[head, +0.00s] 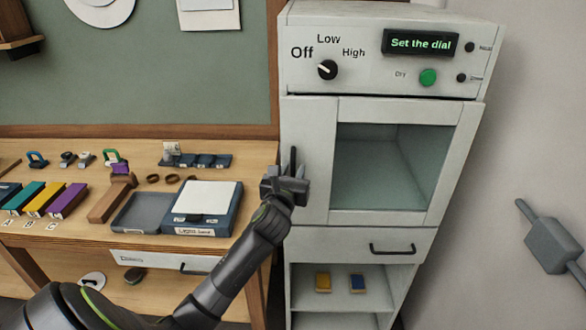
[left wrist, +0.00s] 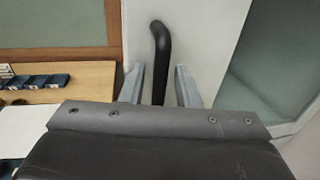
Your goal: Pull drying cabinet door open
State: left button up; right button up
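The white drying cabinet (head: 300,112) stands right of the workbench. Its door (head: 382,218), with a glass window, looks shut. The dark upright door handle (head: 293,157) is at the door's left side, partly hidden by my left gripper (head: 289,178). In the left wrist view the handle (left wrist: 160,48) runs down between the two fingers of my left gripper (left wrist: 160,88). Gaps show on both sides, so the fingers are open around it; its lower end is hidden behind the gripper body. My right gripper is not in view.
A drawer with a dark handle (head: 392,249) and an open shelf (head: 340,302) are below the door. The workbench (head: 72,229) with trays and coloured boxes is at left. A grey block with a rod (head: 553,246) is at right. The dial (head: 327,70) points toward Off.

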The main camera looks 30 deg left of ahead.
pick_arm(q)
jog(key=shift+w, duration=0.15)
grip_shut()
jog(key=shift+f, duration=0.1)
dwell(0.3)
